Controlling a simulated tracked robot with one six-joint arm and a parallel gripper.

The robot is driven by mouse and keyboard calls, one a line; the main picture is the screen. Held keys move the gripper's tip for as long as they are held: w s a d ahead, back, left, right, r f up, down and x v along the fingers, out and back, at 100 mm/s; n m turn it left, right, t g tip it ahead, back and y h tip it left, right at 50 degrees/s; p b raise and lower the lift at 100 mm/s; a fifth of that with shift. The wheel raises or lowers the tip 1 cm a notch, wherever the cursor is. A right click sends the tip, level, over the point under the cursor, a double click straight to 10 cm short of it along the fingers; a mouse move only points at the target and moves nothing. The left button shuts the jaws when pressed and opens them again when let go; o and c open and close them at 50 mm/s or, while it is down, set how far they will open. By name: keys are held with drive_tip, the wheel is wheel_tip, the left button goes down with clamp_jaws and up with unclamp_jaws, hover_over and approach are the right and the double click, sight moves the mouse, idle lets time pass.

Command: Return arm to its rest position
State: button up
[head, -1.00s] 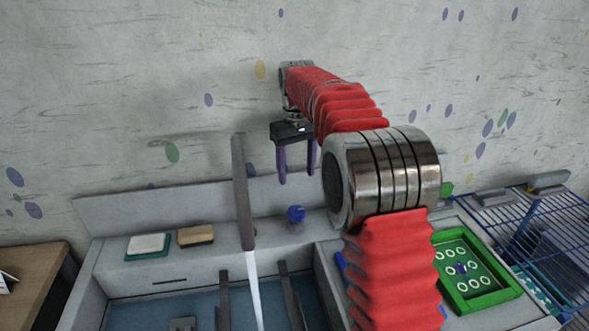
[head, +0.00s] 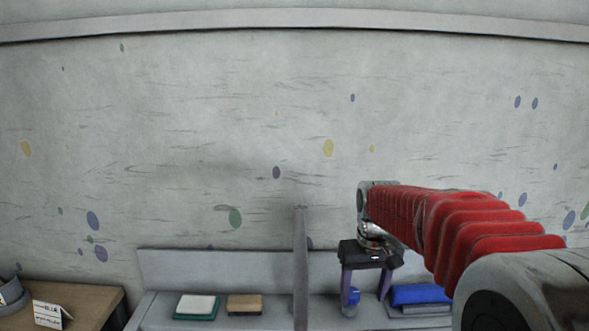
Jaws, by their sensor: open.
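My gripper (head: 367,296) hangs from the end of my red-sleeved arm in the right half of the head view. Its two purple fingers point down and stand apart, with nothing held between them.
A blue item (head: 420,294) lies on the ledge right of my gripper. A grey upright post (head: 300,270) stands left of it. A white-topped green pad (head: 196,306) and a brown block (head: 244,304) lie further left. A wooden table (head: 90,295) is at lower left.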

drive_tip(key=s+r+t, duration=0.1)
drive_tip(key=s+t, duration=0.1)
drive_tip(key=s, duration=1)
drive_tip(key=s+r+t, duration=0.2)
drive_tip(key=s, duration=1)
drive_tip(key=shift+s+a+r+m, duration=0.15)
drive_tip(key=shift+s+r+m, duration=0.1)
drive_tip(key=shift+s+m, duration=0.15)
